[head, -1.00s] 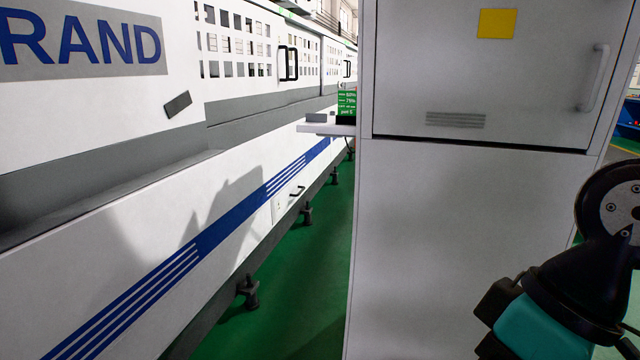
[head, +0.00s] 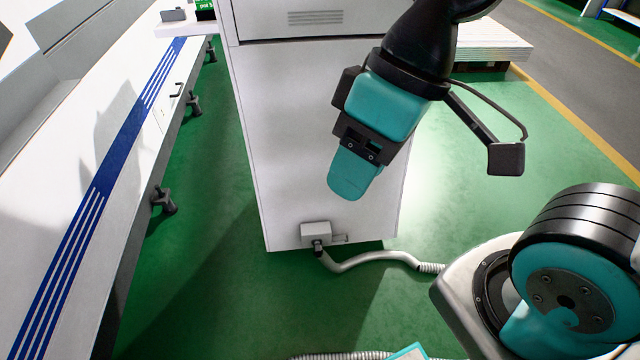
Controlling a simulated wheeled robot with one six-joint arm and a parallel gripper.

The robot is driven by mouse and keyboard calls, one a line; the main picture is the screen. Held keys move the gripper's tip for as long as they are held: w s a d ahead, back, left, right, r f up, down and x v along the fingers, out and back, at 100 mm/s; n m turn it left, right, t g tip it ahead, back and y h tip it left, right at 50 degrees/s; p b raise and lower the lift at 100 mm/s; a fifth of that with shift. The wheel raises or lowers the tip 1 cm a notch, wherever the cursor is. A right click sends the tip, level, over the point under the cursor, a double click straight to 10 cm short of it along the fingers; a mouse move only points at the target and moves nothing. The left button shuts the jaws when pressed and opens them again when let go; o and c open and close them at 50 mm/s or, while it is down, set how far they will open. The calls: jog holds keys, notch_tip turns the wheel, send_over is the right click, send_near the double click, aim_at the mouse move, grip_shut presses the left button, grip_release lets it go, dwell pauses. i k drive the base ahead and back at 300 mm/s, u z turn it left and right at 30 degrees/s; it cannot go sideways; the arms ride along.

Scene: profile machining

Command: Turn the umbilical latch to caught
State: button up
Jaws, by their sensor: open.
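A small grey box (head: 314,231) sits low on the front of the white cabinet (head: 315,130). A dark plug (head: 318,247) at its underside joins a pale corrugated hose (head: 375,257), the umbilical. A thin small lever (head: 341,239), apparently the latch, sticks out right of the box; its exact setting is too small to tell. My gripper (head: 428,140), teal and black, hangs open and empty above and to the right of the box, in front of the cabinet. One black finger spreads out to the right; the other is hard to make out. It touches nothing visible.
A long white machine with blue stripes (head: 125,135) runs along the left, on dark feet (head: 163,200). Green floor (head: 215,260) is open between it and the cabinet. The hose runs right, behind my own arm base. A pale stack (head: 495,42) stands behind at the right.

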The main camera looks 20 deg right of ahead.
aim_at(342, 237)
jog(key=u, duration=1.85)
jog(key=i, duration=0.9)
jog(key=z, duration=3)
